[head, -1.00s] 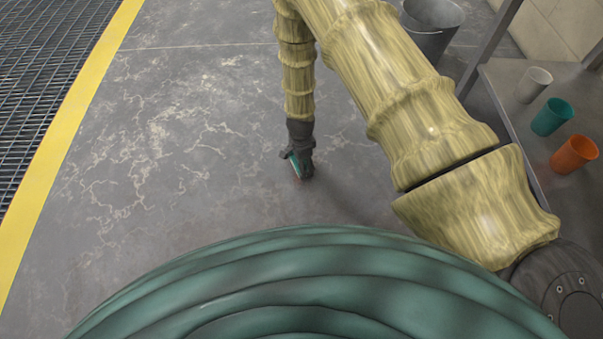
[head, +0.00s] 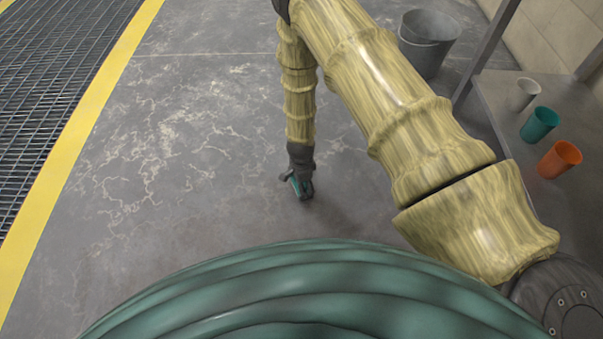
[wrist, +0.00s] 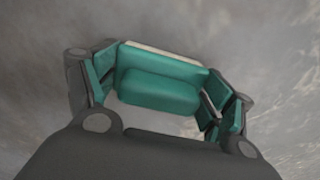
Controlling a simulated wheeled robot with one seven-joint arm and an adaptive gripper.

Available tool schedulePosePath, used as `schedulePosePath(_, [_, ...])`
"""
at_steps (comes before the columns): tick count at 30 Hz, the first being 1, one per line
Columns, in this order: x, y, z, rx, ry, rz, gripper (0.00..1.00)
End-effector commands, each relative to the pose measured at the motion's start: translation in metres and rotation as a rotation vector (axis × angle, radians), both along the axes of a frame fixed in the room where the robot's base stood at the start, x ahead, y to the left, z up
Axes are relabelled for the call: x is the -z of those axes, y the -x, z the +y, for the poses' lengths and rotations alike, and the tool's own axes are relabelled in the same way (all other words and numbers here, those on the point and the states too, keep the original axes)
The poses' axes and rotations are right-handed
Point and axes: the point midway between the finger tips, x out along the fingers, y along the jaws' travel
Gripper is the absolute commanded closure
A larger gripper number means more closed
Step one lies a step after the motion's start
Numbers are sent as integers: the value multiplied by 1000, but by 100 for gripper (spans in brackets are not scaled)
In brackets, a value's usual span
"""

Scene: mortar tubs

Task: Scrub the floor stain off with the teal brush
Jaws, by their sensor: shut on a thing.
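My gripper (head: 299,190) points down near the grey floor in the head view, just beyond the green curved body at the bottom. It is shut on the teal brush (head: 295,184), which is mostly hidden there. In the wrist view the teal brush (wrist: 160,90) sits between the two fingers of my gripper (wrist: 162,95), with a pale strip along its far edge. Whether it touches the floor I cannot tell. The floor has pale, worn, cracked patches (head: 165,140); I cannot make out a distinct stain among them.
A yellow stripe (head: 85,125) and a metal grating (head: 45,90) run along the left. A grey bucket (head: 428,45) stands at the back right. A grey bench (head: 500,95) at the right holds white (head: 523,94), teal (head: 540,124) and orange (head: 560,158) cups. The floor left of my gripper is clear.

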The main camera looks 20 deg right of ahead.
Motion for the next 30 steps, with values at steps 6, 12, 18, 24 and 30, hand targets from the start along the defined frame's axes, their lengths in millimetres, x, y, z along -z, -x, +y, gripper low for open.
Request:
schedulePosePath(6, [-36,0,-3,5,1,-2,40])
schedulePosePath(12, [-54,0,-6,9,1,-3,40])
schedulePosePath(18, [-72,0,-8,12,1,-3,40])
schedulePosePath(24, [-81,1,-9,14,1,-3,40])
schedulePosePath(30, [-80,1,-9,14,1,-3,40])
